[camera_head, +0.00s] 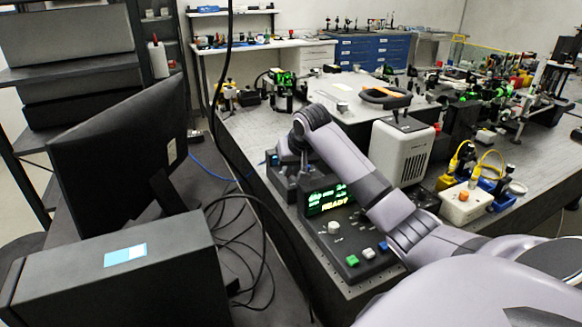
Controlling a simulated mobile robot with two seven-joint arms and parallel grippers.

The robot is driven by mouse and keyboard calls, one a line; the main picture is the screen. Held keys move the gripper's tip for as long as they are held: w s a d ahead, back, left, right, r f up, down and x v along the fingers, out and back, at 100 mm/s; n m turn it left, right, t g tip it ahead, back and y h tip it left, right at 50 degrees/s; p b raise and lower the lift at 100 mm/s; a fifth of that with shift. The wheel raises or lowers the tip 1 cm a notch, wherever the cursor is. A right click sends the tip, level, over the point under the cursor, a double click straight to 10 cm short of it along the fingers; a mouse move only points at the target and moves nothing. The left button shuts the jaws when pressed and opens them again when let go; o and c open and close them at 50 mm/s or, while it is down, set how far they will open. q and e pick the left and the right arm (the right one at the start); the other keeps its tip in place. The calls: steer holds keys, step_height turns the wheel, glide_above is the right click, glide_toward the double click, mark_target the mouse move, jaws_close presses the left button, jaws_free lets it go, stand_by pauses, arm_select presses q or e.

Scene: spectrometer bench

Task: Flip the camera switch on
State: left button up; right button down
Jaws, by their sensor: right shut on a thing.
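My right arm comes in from the lower right, reaches over the control box and bends down at the wrist. My right gripper (302,160) points down at a small dark unit (285,184) with a blue light, at the bench's left edge. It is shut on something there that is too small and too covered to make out. I cannot pick out the camera switch; the fingers and wrist may hide it. The control box (345,240) shows green text reading "READY" and has a white knob, a green button and a blue one. My arm covers its right part. My left gripper is not in view.
A monitor (115,150) and a dark computer case (125,275) stand at the left, with loose black cables beside them. A light grey vented unit (402,150) stands right of my forearm. A white box with yellow cables (468,203) sits farther right. Optics crowd the back.

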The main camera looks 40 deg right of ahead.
steer(key=c, duration=1.1)
jaws_free()
steer(key=shift+c, duration=0.2)
steer(key=v, duration=0.7)
steer(key=shift+b, duration=0.3)
steer(key=shift+r, duration=0.15)
